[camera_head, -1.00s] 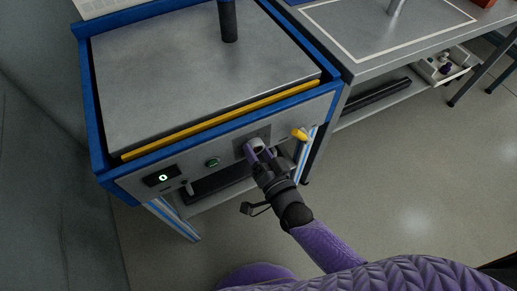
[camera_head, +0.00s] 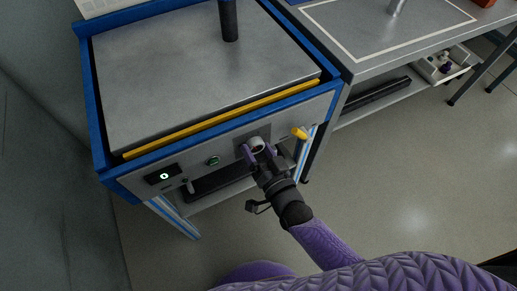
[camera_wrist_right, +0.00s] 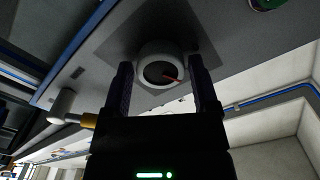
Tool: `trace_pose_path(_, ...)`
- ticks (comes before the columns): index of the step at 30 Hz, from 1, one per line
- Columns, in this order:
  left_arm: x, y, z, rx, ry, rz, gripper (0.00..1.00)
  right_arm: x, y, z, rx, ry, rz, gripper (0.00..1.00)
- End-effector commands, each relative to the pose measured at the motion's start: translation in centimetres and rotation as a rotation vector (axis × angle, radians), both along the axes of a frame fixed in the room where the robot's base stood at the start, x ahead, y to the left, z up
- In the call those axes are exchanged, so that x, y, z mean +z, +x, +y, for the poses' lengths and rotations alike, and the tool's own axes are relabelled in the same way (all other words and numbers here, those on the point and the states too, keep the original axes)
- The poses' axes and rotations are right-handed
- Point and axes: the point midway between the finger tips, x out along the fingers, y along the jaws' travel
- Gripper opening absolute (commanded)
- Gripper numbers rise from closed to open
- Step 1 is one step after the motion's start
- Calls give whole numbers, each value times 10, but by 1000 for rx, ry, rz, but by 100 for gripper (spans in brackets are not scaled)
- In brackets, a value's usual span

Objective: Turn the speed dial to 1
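The speed dial (camera_head: 257,142) is a pale round knob on a dark square plate on the machine's front panel. In the right wrist view the dial (camera_wrist_right: 150,50) shows a dark face with a red pointer mark aimed toward the lower right. My right gripper (camera_head: 260,153) is at the dial, its two purple fingers apart, one on each side of the knob. In the wrist view the open fingers (camera_wrist_right: 161,72) show a narrow gap to the knob on both sides. Numbers around the dial are not readable. My left gripper is not in view.
A yellow-tipped handle (camera_head: 299,134) juts out close to the gripper's right. Open floor lies at the right.

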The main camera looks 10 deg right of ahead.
Motion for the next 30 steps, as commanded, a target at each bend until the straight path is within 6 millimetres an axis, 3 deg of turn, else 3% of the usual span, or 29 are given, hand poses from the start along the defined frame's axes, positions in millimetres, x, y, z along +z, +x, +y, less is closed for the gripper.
trace_pose_path(1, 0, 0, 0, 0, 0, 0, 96, 0, 0, 0, -1, 0, -1, 89)
trace_pose_path(3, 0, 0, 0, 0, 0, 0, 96, 0, 0, 0, -1, 0, -1, 99)
trace_pose_path(11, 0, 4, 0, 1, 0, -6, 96, 1, -1, 0, 0, 1, -2, 99)
trace_pose_path(14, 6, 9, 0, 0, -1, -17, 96, 3, -15, -4, -1, -1, -1, 99)
trace_pose_path(22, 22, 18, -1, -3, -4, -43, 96, 3, -79, -21, 0, 1, 0, 99)
trace_pose_path(30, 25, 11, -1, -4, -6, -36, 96, 1, -96, -26, 0, 0, -1, 99)
